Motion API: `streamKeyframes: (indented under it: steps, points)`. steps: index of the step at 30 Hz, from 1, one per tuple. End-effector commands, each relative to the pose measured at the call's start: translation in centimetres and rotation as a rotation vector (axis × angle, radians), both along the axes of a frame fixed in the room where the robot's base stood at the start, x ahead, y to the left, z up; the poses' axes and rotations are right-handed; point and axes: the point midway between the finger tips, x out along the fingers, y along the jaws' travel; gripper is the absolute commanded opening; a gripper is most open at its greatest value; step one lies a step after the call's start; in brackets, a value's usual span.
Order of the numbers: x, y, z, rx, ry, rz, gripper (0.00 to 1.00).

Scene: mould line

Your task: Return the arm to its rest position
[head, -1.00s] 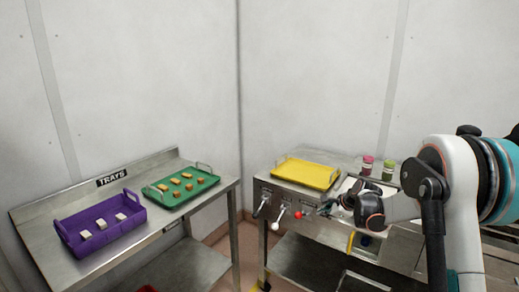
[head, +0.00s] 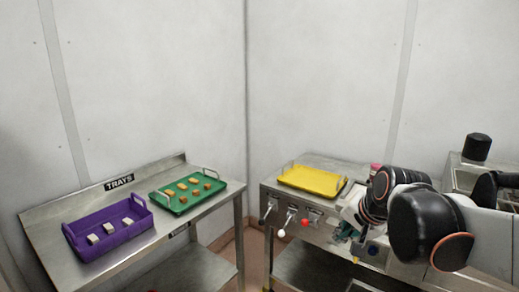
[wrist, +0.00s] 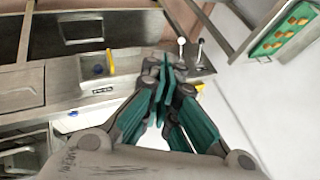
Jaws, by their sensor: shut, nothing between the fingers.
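My gripper (head: 346,236) is at the front right of the steel machine, partly hidden by my own arm in the head view. In the wrist view, its teal fingers (wrist: 163,80) are closed together with nothing between them. It hangs in the air in front of the machine's front panel. My arm is bent and reaches in from the right of the head view. I cannot tell whether the fingers touch anything, but they look apart from the panel.
The steel machine carries a yellow tray (head: 312,180) and front levers, one with a red knob (head: 305,222). A yellow handle (wrist: 111,60) shows on its panel. At left, a steel table (head: 50,222) bears a purple tray (head: 118,241) with pale blocks and a green tray (head: 178,207) with orange pieces.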

Motion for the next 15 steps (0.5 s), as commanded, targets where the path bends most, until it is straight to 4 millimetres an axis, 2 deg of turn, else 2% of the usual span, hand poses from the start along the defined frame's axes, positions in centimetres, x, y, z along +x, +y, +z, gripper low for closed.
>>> streamKeyframes:
  steps: [1, 6, 12, 15]
  points:
    - [-1.9, 0.3, 0.1, -0.038, -0.005, 0.041, 0.0]
    - [-7.3, 0.6, -0.1, -0.177, -0.019, 0.186, 0.0]
    - [-13.2, 0.7, -1.4, -0.338, -0.032, 0.355, 0.0]
    - [-15.6, 0.7, -2.2, -0.408, -0.037, 0.43, 0.0]
